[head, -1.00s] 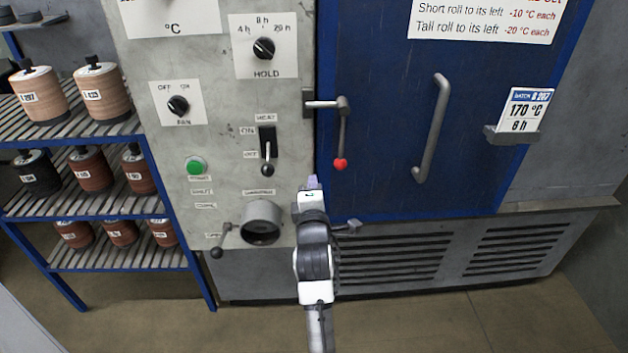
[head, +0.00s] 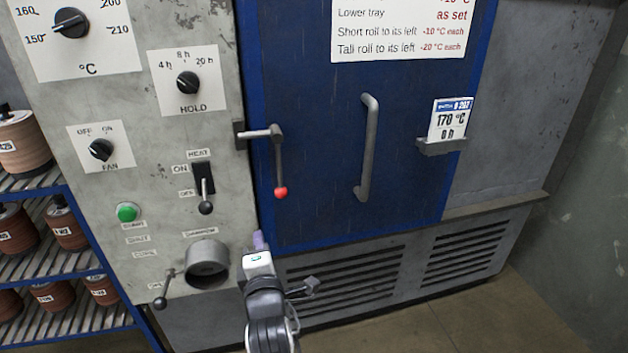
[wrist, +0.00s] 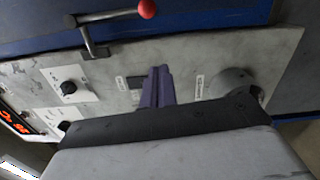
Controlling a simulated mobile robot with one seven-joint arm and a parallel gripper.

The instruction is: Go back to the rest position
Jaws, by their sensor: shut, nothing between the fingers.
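My gripper (head: 259,241) is in front of the oven, just below the door's lower left corner and right of the round port. In the wrist view my gripper's two purple fingers (wrist: 157,87) are together with nothing between them. They point toward the grey control panel (wrist: 110,80) and appear clear of it, though the gap is hard to judge. The blue oven door (head: 330,130) is closed. Its latch lever with a red knob (head: 280,192) hangs down; the red knob also shows at the top of the wrist view (wrist: 147,8).
The panel carries the temperature dial (head: 70,22), hold dial (head: 187,83), fan dial (head: 101,150), heat lever (head: 206,207), green button (head: 128,212) and round port (head: 208,270). A rack (head: 75,325) with rolls stands left. Floor shows at bottom right.

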